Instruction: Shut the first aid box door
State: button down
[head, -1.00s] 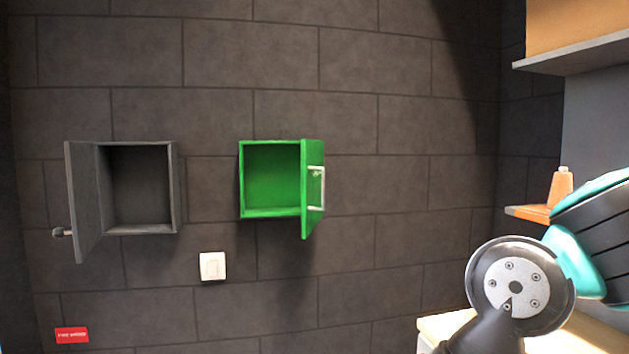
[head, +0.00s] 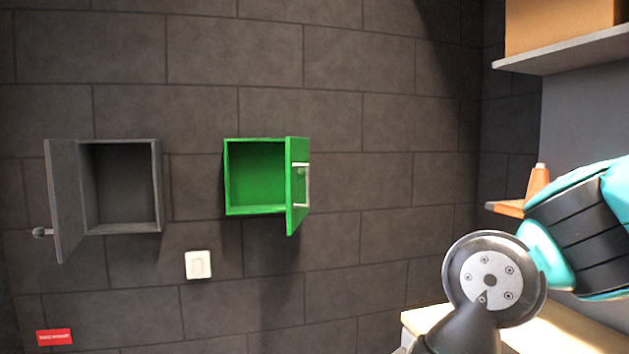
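The green box (head: 257,212) on the dark block wall looks like the first aid box. Its green door (head: 297,221) is hinged on the right and stands wide open, sticking out from the wall. A pale bar handle (head: 307,186) is on the door's outer face. The inside of the box looks empty. My arm shows at the lower right, well apart from the door. My gripper is out of the picture.
A grey box (head: 159,187) with its door (head: 63,200) open to the left hangs left of the green box. A white switch (head: 198,265) and a red sign (head: 54,337) are below. An orange cone (head: 537,184), a shelf (head: 565,54) and a pale counter (head: 550,330) are at the right.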

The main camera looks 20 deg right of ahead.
aim_at(297, 191)
jog(key=k, duration=1.4)
jog(key=z, duration=1.85)
jog(key=k, duration=0.2)
jog(key=u, duration=2.25)
jog(key=i, duration=2.35)
jog(key=z, duration=0.45)
